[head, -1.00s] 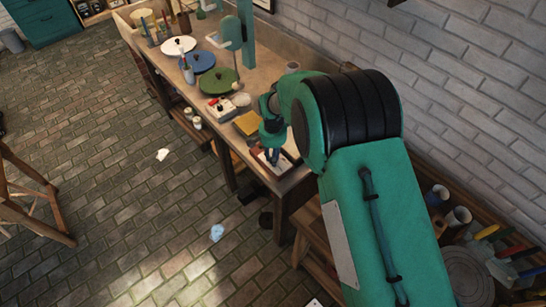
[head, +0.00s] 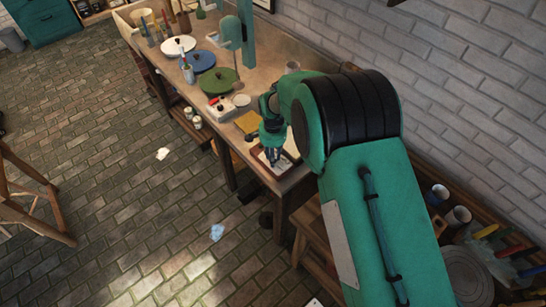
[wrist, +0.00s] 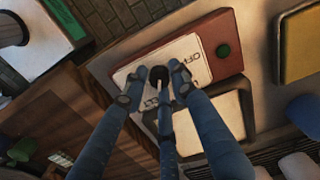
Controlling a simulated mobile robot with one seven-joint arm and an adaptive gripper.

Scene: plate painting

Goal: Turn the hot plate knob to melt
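The hot plate is a reddish-brown box with a pale control panel (wrist: 197,52) in the wrist view. Lettering reading OFF shows on the panel, and other letters are partly covered. A small dark round knob (wrist: 158,73) sits on the panel. My gripper (wrist: 158,69) has its blue fingers on either side of the knob, very close to it. Whether they press on it is not clear. A third finger crosses below. In the head view my gripper (head: 273,152) is over the hot plate (head: 266,168) at the table's near end.
A yellow block (head: 247,121) lies just behind the hot plate. Green (head: 218,80), blue (head: 201,61) and white (head: 179,45) discs stand further along the table. The brick wall is close on the right.

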